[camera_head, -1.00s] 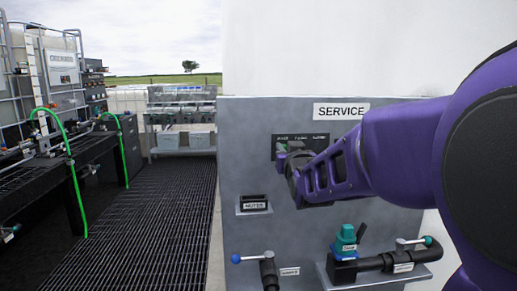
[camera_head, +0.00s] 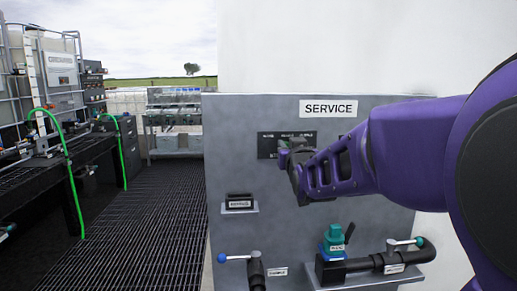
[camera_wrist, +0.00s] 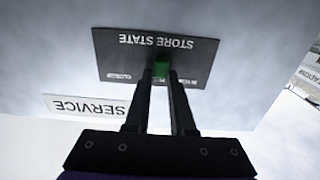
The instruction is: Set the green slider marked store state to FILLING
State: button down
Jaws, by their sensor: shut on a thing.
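The green slider (camera_wrist: 161,69) is on a dark plate marked STORE STATE (camera_wrist: 116,50), which appears upside down in the wrist view. My gripper (camera_wrist: 160,76) is shut on the slider, one finger on each side. The slider stands near the middle of the plate's width. In the head view the plate (camera_head: 266,146) is on the grey panel, and my gripper (camera_head: 288,160) covers the slider there. Small position labels run along the plate; they are too small to read surely, and my fingers partly cover the middle one in the wrist view.
The grey panel (camera_head: 235,125) carries a SERVICE sign (camera_head: 330,109), a small labelled holder (camera_head: 240,203), a blue-knobbed lever (camera_head: 222,257) and a teal valve (camera_head: 335,232) on black pipe. A grated walkway (camera_head: 165,220) lies to the left.

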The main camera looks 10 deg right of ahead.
jog(key=shift+d+r, duration=0.1)
jog(key=shift+d, duration=0.35)
jog(key=c, duration=0.8)
grip_release()
jog(key=shift+o, duration=0.2)
jog(key=shift+s, duration=0.15)
